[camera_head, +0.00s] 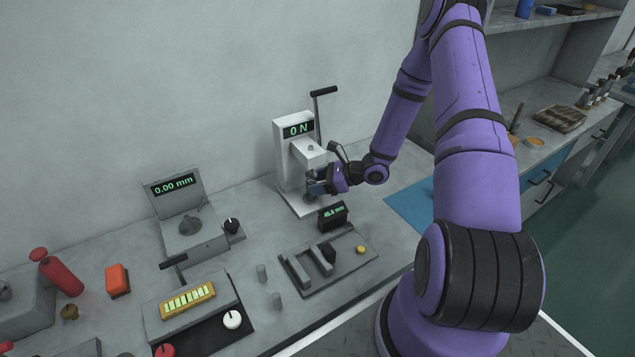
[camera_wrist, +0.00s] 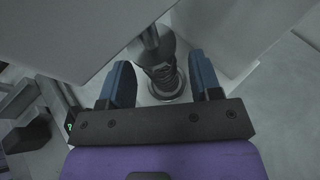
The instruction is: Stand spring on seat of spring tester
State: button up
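The spring tester (camera_head: 285,155) is a white stand with a black lever and a display reading 0 N. My gripper (camera_head: 316,186) is at the tester, below its head. In the wrist view, its two blue fingers (camera_wrist: 161,80) are open, one on each side of the dark coiled spring (camera_wrist: 160,73), with gaps visible on both sides. The spring appears upright on the round metal seat (camera_wrist: 167,98), below the tester's plunger (camera_wrist: 150,38). Its lower coils show; its top is partly hidden by the plunger. In the head view my gripper hides the spring and seat.
A gauge reading 0.00 mm (camera_head: 190,225) stands to the left. A blue mat (camera_head: 408,207) lies to the right. The tester's column and head closely surround my fingers.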

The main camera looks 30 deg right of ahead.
jog(key=shift+r, duration=0.15)
jog(key=v, duration=1.1)
jog(key=s+a+r+n+g+h, duration=0.1)
jog(key=s+a+r+n+g, duration=0.1)
jog(key=a+r+n, duration=0.45)
jog(key=s+a+r+n+g+h, duration=0.1)
jog(key=s+a+r+n+g, duration=0.15)
jog(key=r, duration=0.75)
jog(key=s+a+r+n+g+h, duration=0.2)
jog(key=s+a+r+n+g, duration=0.15)
jog(key=r+n, duration=0.35)
jog(key=s+a+r+n+t+h, duration=0.2)
jog(key=s+r+n+h, duration=0.1)
jog(key=s+r, duration=0.4)
jog(key=s+a+r+n+t+h, duration=0.2)
jog(key=s+r+n+h, duration=0.1)
jog(key=s+r+n, duration=0.3)
jog(key=s+r, duration=0.2)
jog(key=s, duration=0.1)
jog(key=shift+a+n+t+h, duration=0.2)
jog(key=shift+n+t+h, duration=0.1)
jog(key=shift+t+h, duration=0.1)
